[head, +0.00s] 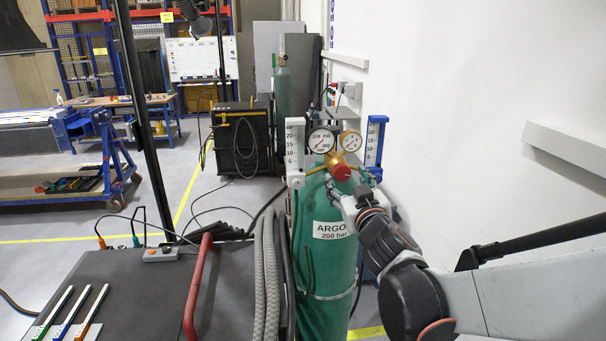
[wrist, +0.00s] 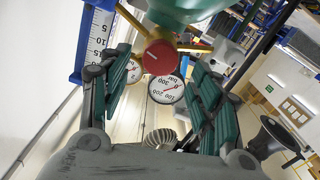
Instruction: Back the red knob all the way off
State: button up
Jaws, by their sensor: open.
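The red knob (head: 342,172) sits on the front of the brass regulator (head: 331,161) atop the green argon cylinder (head: 322,235). In the wrist view the red knob (wrist: 161,57) shows face-on, with a pale mark on its face. My gripper (head: 338,190) is just below and in front of the knob. In the wrist view my gripper (wrist: 162,78) is open, its green-padded fingers on either side of the knob with visible gaps. I see no contact between fingers and knob. Two round gauges (wrist: 165,88) show behind the knob.
A white-framed scale (head: 295,152) and a blue-framed scale (head: 374,143) flank the regulator closely. The wall (head: 480,100) is close on the right. Grey hoses (head: 268,270) and a red handle (head: 198,285) stand left of the cylinder. A dark bench top (head: 130,290) lies at front left.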

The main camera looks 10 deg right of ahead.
aim_at(342, 174)
jog(key=shift+w, duration=2.45)
jog(key=c, duration=1)
